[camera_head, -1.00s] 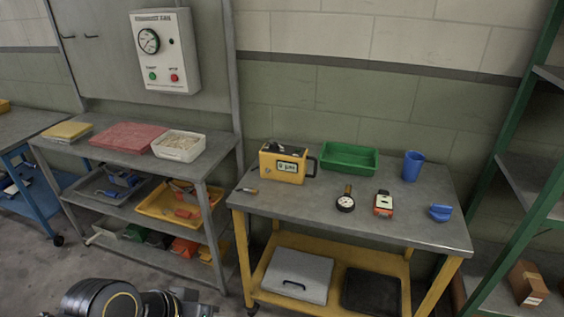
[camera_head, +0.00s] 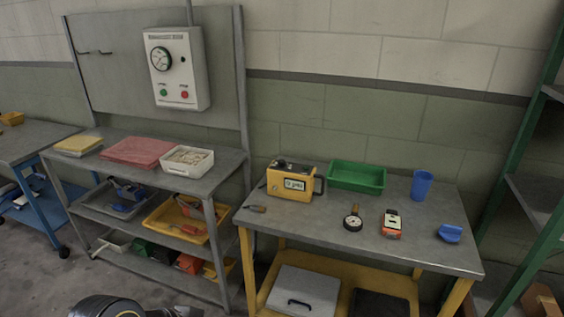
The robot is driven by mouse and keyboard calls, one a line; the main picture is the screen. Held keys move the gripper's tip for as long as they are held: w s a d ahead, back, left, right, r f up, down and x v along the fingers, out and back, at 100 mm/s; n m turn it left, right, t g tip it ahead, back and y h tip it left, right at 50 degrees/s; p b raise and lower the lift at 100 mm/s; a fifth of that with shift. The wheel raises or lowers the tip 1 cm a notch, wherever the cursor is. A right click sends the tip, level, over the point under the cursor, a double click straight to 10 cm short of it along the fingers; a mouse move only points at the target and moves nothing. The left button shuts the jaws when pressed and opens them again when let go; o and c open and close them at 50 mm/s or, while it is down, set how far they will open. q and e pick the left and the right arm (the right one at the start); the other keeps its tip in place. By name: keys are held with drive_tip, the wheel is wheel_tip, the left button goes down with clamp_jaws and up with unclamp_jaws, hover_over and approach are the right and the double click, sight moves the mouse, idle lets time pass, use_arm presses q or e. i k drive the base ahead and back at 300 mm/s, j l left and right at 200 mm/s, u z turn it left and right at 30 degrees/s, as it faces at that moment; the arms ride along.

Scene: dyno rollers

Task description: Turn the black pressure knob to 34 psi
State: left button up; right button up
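A white control box (camera_head: 178,104) is mounted on the grey panel at the upper left. It has a round dial gauge (camera_head: 161,59), a small black knob (camera_head: 182,60) just right of the gauge, and green and red buttons below. The gauge reading is too small to make out. A yellow device (camera_head: 290,183) with a small display and dark parts on top stands on the right workbench. Part of my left arm shows at the bottom left edge, with its gripper (camera_head: 182,312) cut off by the frame, well below the box. My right gripper is out of view.
The grey shelf cart (camera_head: 226,160) stands below the box, holding a white tray (camera_head: 187,170). The right workbench (camera_head: 310,221) carries a green bin (camera_head: 357,187), a blue cup (camera_head: 421,185), a round gauge (camera_head: 353,224) and a red-and-white meter (camera_head: 391,230). Floor shows at the lower left.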

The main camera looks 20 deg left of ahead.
sight(281, 163)
drive_tip(key=i+j, duration=0.25)
drive_tip(key=j, duration=0.15)
drive_tip(key=i+j, duration=0.2)
drive_tip(key=j, duration=0.25)
drive_tip(key=i+j, duration=0.25)
drive_tip(key=j, duration=0.15)
drive_tip(key=i+j, duration=0.2)
drive_tip(key=j, duration=0.25)
drive_tip(key=i+j+u, duration=0.1)
drive_tip(key=i+j, duration=0.15)
drive_tip(key=j, duration=0.15)
drive_tip(key=i+j, duration=0.25)
drive_tip(key=j, duration=0.15)
